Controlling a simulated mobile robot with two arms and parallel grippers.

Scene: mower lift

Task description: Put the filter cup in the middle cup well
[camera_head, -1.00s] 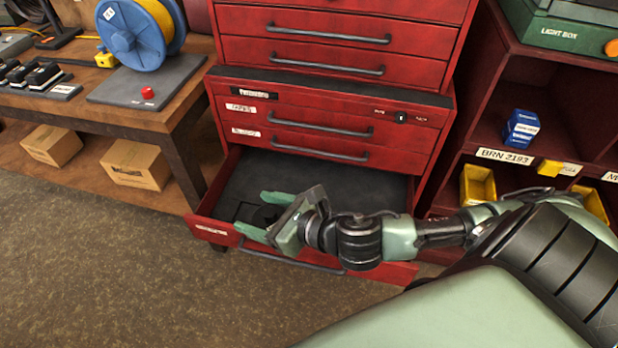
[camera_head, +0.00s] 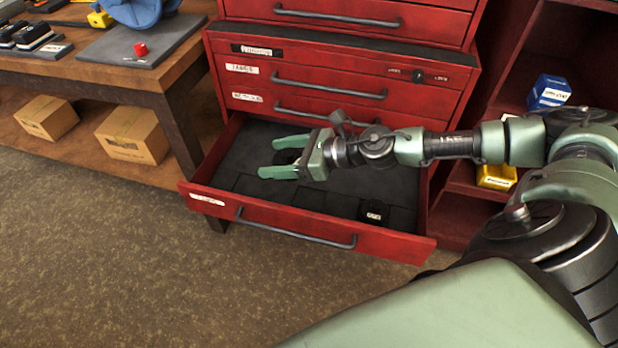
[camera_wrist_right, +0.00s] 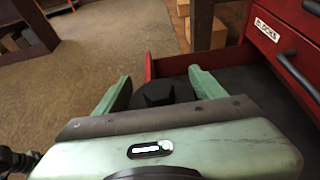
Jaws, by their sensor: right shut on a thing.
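My right gripper (camera_head: 270,159) is over the open drawer, its green fingers pointing left. It is shut on a dark round cup, which I take to be the filter cup (camera_head: 287,157). In the right wrist view the cup (camera_wrist_right: 158,93) shows black with an angular top, between the fingers (camera_wrist_right: 160,84). Another small black piece with a white label (camera_head: 373,211) sits in the drawer's front right. The dark drawer floor (camera_head: 240,160) has faint dividing lines near the front; I cannot clearly make out the middle cup well. My left gripper is out of view.
The red drawer front (camera_head: 300,228) with its long handle faces the open carpet. Closed drawers of the red cabinet (camera_head: 350,75) rise behind my gripper. A wooden bench (camera_head: 110,85) stands at left with cardboard boxes (camera_head: 132,134) below, and a red shelf (camera_head: 515,75) at right.

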